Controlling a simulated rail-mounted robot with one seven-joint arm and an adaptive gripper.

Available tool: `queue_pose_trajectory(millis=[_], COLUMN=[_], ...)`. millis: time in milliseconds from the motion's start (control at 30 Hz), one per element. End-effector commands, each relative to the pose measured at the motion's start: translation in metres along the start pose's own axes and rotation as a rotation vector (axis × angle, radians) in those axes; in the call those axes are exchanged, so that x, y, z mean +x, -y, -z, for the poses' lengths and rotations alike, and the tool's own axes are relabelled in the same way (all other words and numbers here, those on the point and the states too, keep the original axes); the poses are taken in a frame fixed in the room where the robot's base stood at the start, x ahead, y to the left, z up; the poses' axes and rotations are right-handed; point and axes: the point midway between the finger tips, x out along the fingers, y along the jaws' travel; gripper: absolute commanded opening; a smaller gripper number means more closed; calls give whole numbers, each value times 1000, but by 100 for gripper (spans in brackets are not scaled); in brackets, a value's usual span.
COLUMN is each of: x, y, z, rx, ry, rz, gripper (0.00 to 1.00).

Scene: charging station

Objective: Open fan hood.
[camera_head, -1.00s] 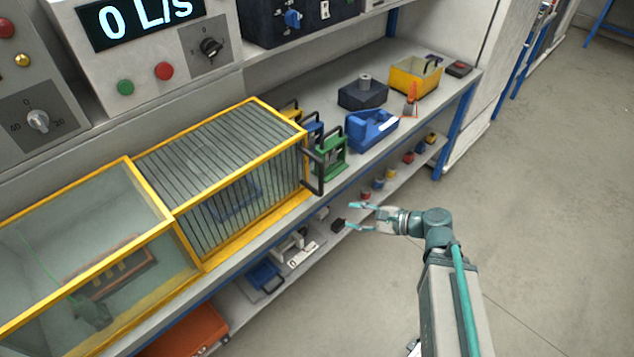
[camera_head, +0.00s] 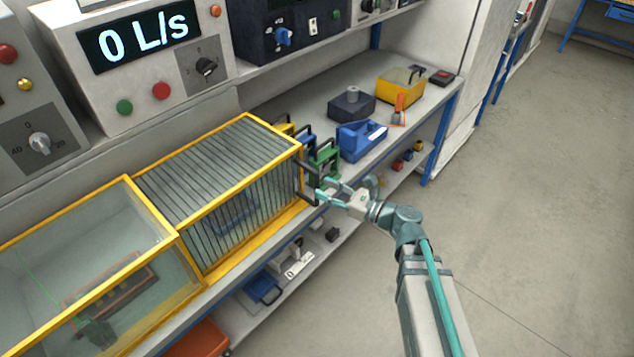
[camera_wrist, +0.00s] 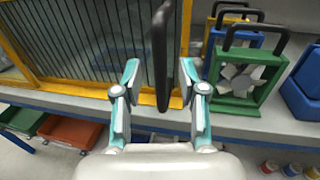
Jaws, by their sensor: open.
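The fan hood (camera_head: 215,165) is a yellow-framed box with closely spaced dark bars, standing on the bench beside a clear yellow-framed box (camera_head: 90,260). Its dark handle (camera_head: 308,190) is at its right end; in the wrist view the handle (camera_wrist: 161,60) stands upright. My gripper (camera_head: 324,190) is open at the handle. In the wrist view its teal fingers (camera_wrist: 158,88) are on either side of the handle's lower part.
Right of the handle stand a green frame (camera_head: 323,165) with a handle and a blue case (camera_head: 360,140). A yellow box (camera_head: 398,90) is farther along the bench. A lower shelf holds an orange bin (camera_wrist: 70,131). The floor (camera_head: 530,200) to the right is clear.

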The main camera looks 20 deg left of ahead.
Motion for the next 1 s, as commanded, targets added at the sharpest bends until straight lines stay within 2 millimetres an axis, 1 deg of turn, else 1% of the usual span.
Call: queue_pose_trajectory(millis=[33,100,233,400,633,667,800,900,1000], x=[10,19,30,36,36,36,36,36,36], y=[1,1,1,0,0,0,0,0,0], z=[-1,-1,-1,0,0,0,0,0,0], rx=[0,1,1,0,-1,-1,-1,-1,-1], ry=[-1,0,0,0,0,0,0,0,0], rz=[-1,-2,0,0,1,1,1,1,1], gripper=[41,41,41,41,41,38,15,0,0])
